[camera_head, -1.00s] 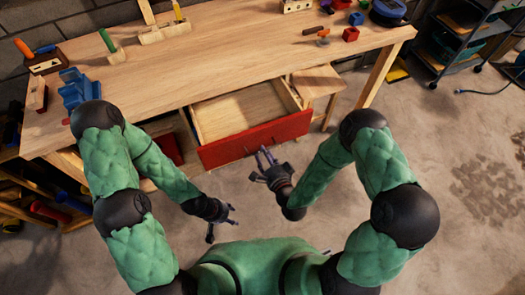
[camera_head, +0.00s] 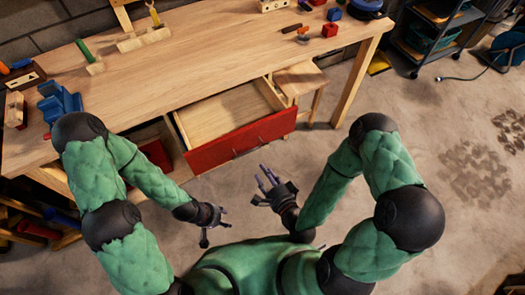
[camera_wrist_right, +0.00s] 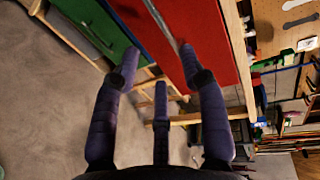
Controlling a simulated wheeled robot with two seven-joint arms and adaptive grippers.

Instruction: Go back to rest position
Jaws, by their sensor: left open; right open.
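My left gripper (camera_head: 217,228) is open and empty in the head view, low in front of the workbench. My right gripper (camera_head: 265,180) is open and empty, just in front of the red-fronted drawer (camera_head: 240,143). The drawer is pulled out, and its wooden inside looks empty. In the right wrist view my right gripper's fingers (camera_wrist_right: 158,75) are spread with nothing between them. The red drawer front (camera_wrist_right: 205,40) is beyond them, and I see no contact with it. Both arms are bent in front of my body.
The wooden workbench (camera_head: 190,75) carries a blue vise (camera_head: 60,102), a red block (camera_head: 330,30) and other tools. A wooden stool (camera_head: 300,78) stands beside the open drawer. A dark shelf cart (camera_head: 430,40) is at back right.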

